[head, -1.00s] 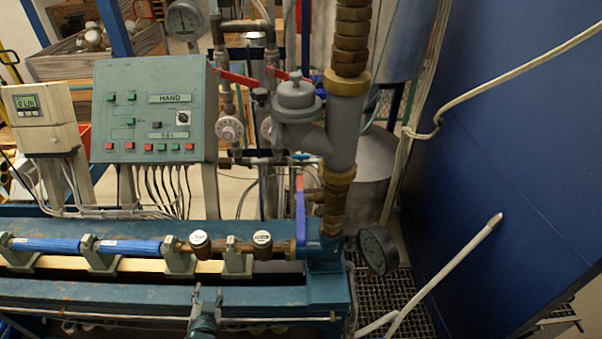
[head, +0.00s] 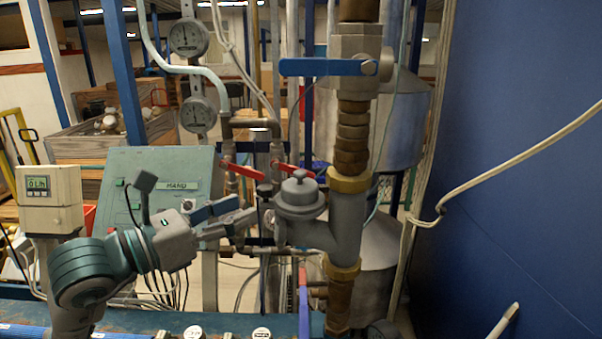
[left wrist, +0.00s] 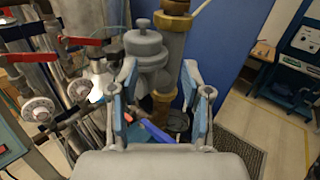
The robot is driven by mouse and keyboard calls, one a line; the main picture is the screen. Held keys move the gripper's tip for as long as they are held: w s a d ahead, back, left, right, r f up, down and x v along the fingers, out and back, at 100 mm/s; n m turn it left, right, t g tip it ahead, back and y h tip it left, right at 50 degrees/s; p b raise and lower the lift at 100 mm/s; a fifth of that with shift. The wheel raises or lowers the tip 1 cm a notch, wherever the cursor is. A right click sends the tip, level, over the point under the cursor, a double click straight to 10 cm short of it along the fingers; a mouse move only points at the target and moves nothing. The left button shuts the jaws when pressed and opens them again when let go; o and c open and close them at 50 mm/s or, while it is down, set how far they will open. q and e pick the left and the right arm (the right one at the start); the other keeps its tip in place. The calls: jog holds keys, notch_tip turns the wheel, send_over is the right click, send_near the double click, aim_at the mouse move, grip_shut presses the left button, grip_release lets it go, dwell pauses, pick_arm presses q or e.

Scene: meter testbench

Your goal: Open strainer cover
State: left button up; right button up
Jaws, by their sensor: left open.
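The strainer is a grey Y-shaped body on the brass pipe, and its round stepped cover (head: 299,194) with a small knob sits on the side branch, at the centre of the head view. The cover also shows in the left wrist view (left wrist: 146,45), ahead of the fingers. My left gripper (head: 250,216) comes in from the left and its fingertips are just left of the cover. In the left wrist view the two blue-padded fingers of the left gripper (left wrist: 162,88) are spread apart with nothing between them held. My right gripper is not in view.
A blue-handled valve (head: 322,67) is above the strainer. Red-handled valves (head: 240,170) stand behind, left of the cover. The control box (head: 160,165) is behind my left arm. A blue wall (head: 520,180) bounds the right side.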

aim_at(296, 174)
pick_arm(q)
jog(key=shift+n+t+y, duration=0.3)
jog(key=shift+t+y, duration=0.4)
jog(key=p+x, duration=0.1)
jog(key=x, duration=0.4)
jog(key=p+x, duration=0.2)
jog(key=x, duration=0.3)
jog(key=w+a+r+p+x, duration=0.1)
jog(key=x, duration=0.4)
jog(key=shift+w+d, duration=0.25)
jog(key=shift+d, duration=0.05)
jog(key=shift+w+d+p, duration=0.15)
jog(key=shift+w+p, duration=0.15)
grip_shut()
